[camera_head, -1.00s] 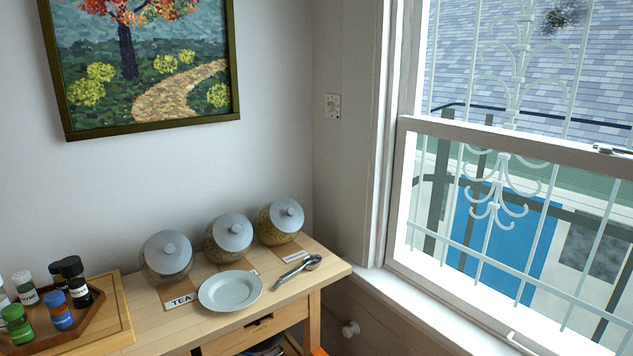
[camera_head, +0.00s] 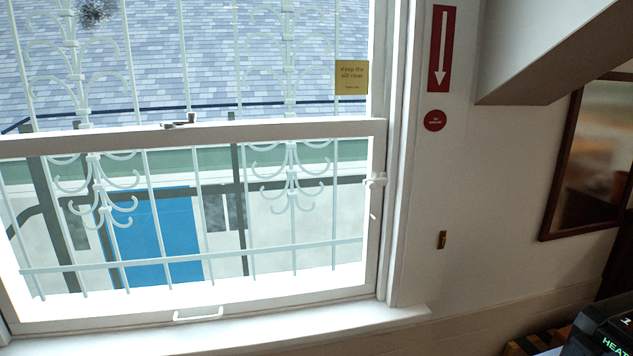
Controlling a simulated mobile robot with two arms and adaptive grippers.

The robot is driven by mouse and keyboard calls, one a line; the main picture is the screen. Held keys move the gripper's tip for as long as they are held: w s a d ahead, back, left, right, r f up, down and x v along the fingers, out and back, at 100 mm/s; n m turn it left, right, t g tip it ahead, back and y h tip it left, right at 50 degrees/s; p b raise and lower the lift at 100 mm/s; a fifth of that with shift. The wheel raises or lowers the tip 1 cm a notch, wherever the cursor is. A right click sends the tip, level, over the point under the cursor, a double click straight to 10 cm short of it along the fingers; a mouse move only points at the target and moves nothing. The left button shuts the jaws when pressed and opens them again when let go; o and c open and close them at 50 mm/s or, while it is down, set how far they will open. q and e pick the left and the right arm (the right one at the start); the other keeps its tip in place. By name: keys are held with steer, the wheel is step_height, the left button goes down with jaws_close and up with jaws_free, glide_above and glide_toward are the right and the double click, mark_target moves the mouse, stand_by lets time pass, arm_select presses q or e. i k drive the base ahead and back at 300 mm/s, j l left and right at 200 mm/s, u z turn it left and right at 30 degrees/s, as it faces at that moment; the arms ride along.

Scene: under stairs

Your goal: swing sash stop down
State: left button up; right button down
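The window's lower sash (camera_head: 130,137) sits down near the sill, with its top rail across the middle of the glass. A small white fitting (camera_head: 375,181), which looks like the sash stop, is on the right side of the sash beside the jamb. A thin part of it sticks out sideways, and a small piece shows below it; its exact position is too small to tell. A sash latch (camera_head: 180,123) sits on the top rail, and a white lift handle (camera_head: 198,314) is on the bottom rail. Neither of my grippers is in view.
The white sill (camera_head: 330,322) is clear. A yellow sign (camera_head: 351,78) is on the upper glass. A red arrow sign (camera_head: 440,48) and a brass plate (camera_head: 441,240) are on the right wall. A sloped stair underside (camera_head: 560,40) overhangs upper right. A black device (camera_head: 605,325) stands lower right.

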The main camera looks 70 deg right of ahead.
mark_target(371, 183)
steer(key=i+l+z, duration=0.25)
steer(key=i+z, duration=0.25)
steer(key=z, duration=2)
steer(key=j, duration=0.1)
